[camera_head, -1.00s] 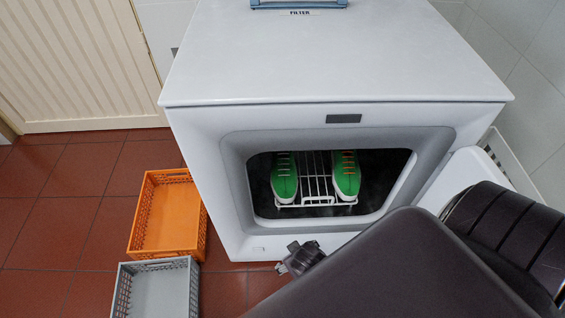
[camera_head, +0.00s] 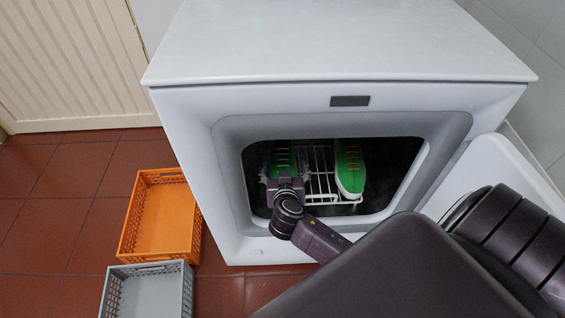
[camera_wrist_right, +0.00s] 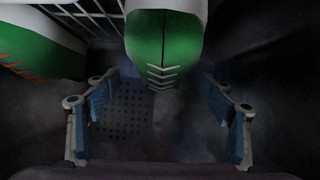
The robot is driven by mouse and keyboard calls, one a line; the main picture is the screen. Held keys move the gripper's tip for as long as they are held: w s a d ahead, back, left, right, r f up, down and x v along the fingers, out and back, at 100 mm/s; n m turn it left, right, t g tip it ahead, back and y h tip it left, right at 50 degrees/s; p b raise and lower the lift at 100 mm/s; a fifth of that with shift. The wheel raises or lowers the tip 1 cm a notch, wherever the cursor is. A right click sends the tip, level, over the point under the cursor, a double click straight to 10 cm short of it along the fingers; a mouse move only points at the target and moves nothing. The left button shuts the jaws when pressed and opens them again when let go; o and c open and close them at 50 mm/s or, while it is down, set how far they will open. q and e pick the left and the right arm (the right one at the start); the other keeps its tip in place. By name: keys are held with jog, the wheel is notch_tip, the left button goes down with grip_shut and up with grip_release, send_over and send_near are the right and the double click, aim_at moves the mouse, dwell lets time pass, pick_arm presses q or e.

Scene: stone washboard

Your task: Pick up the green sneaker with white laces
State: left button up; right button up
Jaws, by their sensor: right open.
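The green sneaker with white laces (camera_head: 283,158) is inside the white dryer's opening, on the left. In the right wrist view its green end with pale laces (camera_wrist_right: 165,45) is at top centre. My right gripper (camera_head: 283,181) reaches through the opening to the near end of this sneaker and partly covers it. In the wrist view the blue-padded fingers (camera_wrist_right: 157,97) are spread wide, with the sneaker end centred just beyond and between them. Nothing is held. A second green sneaker with orange laces (camera_head: 350,168) is to its right in the head view. My left gripper is out of view.
A wire rack (camera_head: 320,172) is between the sneakers inside the dryer (camera_head: 350,100). The opening's rim surrounds my right wrist. The open door (camera_head: 495,165) stands at right. An orange crate (camera_head: 163,218) and a grey crate (camera_head: 145,292) sit on the floor at left.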

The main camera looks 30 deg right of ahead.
aim_at(282, 151)
jog(key=shift+w+d+r+t, duration=0.1)
jog(key=shift+w+d+t, duration=0.1)
jog(key=shift+w, duration=0.4)
jog(key=shift+w+d+r+t, duration=0.1)
jog(key=shift+w+t, duration=0.1)
jog(key=shift+w, duration=0.35)
jog(key=b+x, duration=0.1)
jog(key=x, duration=0.5)
jog(key=shift+w+d+r, duration=0.1)
jog(key=shift+d, duration=0.15)
jog(key=shift+w+d+f, duration=0.2)
jog(key=shift+w+d, duration=0.05)
jog(key=shift+w, duration=0.1)
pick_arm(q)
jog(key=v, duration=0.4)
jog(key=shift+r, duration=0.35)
pick_arm(e)
jog(key=shift+r, duration=0.1)
jog(key=c, duration=1.5)
